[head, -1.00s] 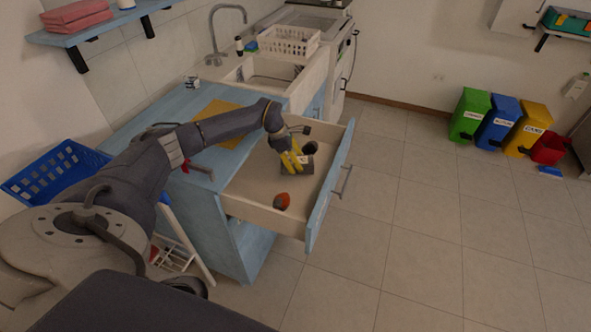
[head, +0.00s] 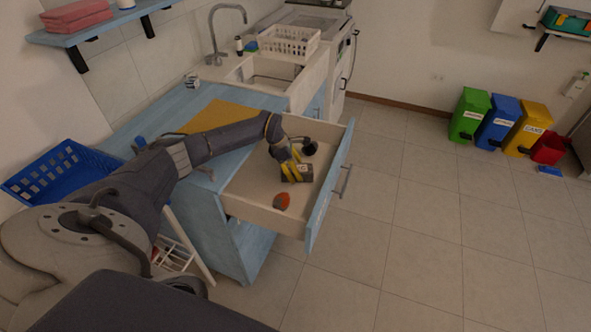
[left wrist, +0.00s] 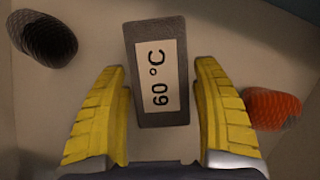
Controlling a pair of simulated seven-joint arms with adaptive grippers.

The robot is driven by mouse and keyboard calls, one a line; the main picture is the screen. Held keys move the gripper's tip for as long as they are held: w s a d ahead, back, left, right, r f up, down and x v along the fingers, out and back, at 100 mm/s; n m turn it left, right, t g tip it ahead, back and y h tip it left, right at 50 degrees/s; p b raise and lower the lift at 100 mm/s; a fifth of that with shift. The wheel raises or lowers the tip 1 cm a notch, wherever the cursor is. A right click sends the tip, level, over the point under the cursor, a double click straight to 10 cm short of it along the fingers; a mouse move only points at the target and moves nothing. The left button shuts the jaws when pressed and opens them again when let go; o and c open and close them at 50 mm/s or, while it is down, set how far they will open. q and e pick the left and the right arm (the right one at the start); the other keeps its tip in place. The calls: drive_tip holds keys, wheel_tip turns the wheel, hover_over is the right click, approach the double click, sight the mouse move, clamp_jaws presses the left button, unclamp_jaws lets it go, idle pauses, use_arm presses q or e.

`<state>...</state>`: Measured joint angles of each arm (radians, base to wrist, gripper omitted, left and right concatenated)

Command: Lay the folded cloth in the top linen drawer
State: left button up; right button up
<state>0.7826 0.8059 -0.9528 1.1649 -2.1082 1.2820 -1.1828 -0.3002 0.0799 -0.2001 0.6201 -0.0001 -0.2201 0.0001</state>
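A flat mustard-yellow piece (head: 222,116), which looks like the folded cloth, lies on the blue cabinet top, partly behind my left arm. The top drawer (head: 322,205) is pulled out. My left gripper (head: 295,165) points down into the drawer; its yellow fingers also show in the left wrist view (left wrist: 160,115). A black rounded thing (left wrist: 42,38) and an orange-red thing (left wrist: 272,107) also lie in the drawer. My right gripper is not in view.
A blue basket (head: 62,172) stands left of the cabinet. A sink with a tap (head: 212,35) and a white basket (head: 288,40) are behind. Pink folded towels (head: 78,14) sit on a wall shelf. The floor right of the drawer is clear up to the coloured bins (head: 497,120).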

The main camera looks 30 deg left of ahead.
use_arm(q)
drive_tip(key=shift+o, duration=1)
drive_tip(key=shift+r, duration=0.2)
drive_tip(key=v, duration=1.2)
